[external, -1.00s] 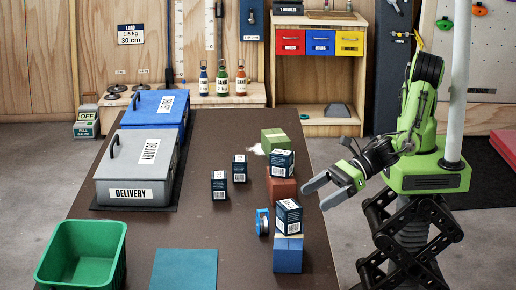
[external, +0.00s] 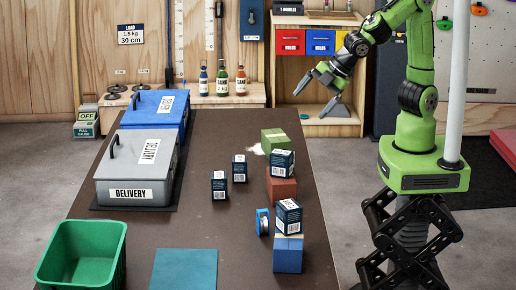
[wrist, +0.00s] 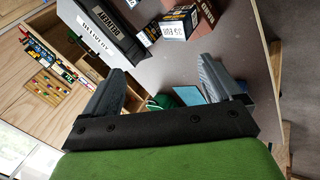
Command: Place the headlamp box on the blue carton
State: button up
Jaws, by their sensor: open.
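The blue carton (external: 288,257) stands at the near right of the dark table in the external view. A dark box with white labels (external: 288,216) sits on top of it, turned at an angle. A similar dark box (external: 282,163) rests on the red-brown carton (external: 281,188). Two more dark boxes, one nearer (external: 219,186) and one farther (external: 239,169), stand on the table. I cannot read which is the headlamp box. My gripper (external: 314,92) is open and empty, raised beyond the table's right edge, away from the boxes. Its spread fingers show in the wrist view (wrist: 162,75).
A green carton (external: 274,141) stands behind the red-brown one. A blue spool (external: 262,222) is beside the blue carton. A grey delivery case (external: 135,177), blue case (external: 155,108), green bin (external: 80,252) and teal mat (external: 184,269) are on the left. The table's middle is mostly clear.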

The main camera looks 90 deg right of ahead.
jog(key=s+d+r+m, duration=0.2)
jog(key=s+d+m, duration=0.1)
jog(key=s+m, duration=0.3)
jog(key=s+d+r+m+g, duration=0.1)
jog(key=s+d+r+m, duration=0.2)
jog(key=s+m, duration=0.3)
jog(key=s, duration=0.5)
jog(key=shift+s+d+r+m+g+y, duration=0.2)
jog(key=shift+s+d+m+g+y, duration=0.1)
jog(key=shift+d+y, duration=0.1)
